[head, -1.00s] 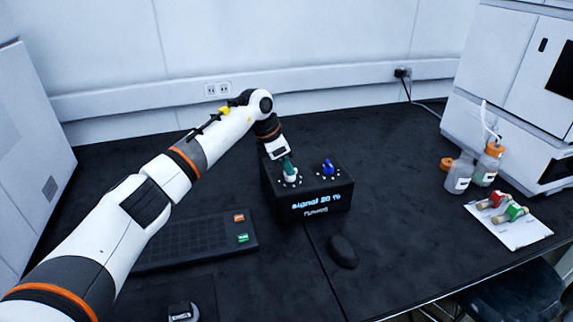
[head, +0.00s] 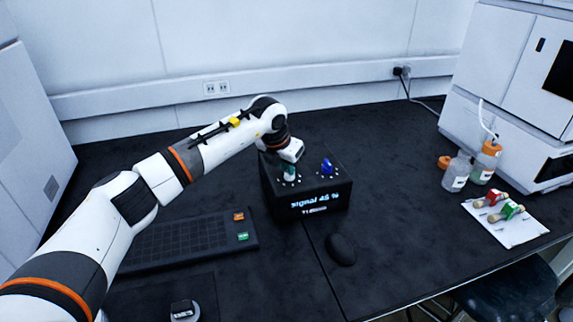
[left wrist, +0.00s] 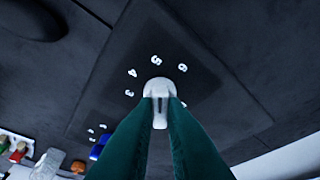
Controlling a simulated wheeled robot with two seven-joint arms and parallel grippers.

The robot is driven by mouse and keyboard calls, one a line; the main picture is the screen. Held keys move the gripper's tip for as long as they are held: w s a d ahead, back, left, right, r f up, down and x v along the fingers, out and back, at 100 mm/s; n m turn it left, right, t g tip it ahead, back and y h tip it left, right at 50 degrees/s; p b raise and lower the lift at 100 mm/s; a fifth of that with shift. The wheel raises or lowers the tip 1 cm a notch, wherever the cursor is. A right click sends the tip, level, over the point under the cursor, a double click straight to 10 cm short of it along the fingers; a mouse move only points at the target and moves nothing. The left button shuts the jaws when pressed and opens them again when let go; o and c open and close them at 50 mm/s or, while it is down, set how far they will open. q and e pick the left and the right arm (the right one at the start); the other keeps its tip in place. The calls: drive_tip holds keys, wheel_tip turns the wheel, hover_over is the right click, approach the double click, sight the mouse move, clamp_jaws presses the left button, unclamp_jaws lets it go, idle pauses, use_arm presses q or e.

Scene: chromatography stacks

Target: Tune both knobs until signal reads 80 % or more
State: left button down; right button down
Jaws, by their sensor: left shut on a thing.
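The black control box (head: 268,203) stands on the dark bench. Its display (head: 315,200) reads "signal 45 %"; a smaller second line is not legible. My left gripper (head: 289,170) points down with its dark green fingers shut on the white left knob (left wrist: 158,87). In the left wrist view, the fingers (left wrist: 158,115) lie on both sides of this knob, and white numbers 4, 5 and 6 show around it. The blue right knob (head: 327,167) stands free beside it, and shows partly in the left wrist view (left wrist: 98,148). My right gripper is not seen.
A black keyboard (head: 185,240) lies left of the box. A mouse (head: 341,248) lies in front. Two orange-capped bottles (head: 457,172) and a white sheet (head: 518,232) with red and green items are at right. A small object (head: 183,311) sits at the bottom edge.

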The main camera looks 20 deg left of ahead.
use_arm(q)
drive_tip(key=shift+n, duration=0.5)
drive_tip(key=shift+y, duration=0.3)
drive_tip(key=c, duration=1.5)
unclamp_jaws()
drive_tip(key=v, duration=1.2)
drive_tip(key=shift+b, duration=0.35)
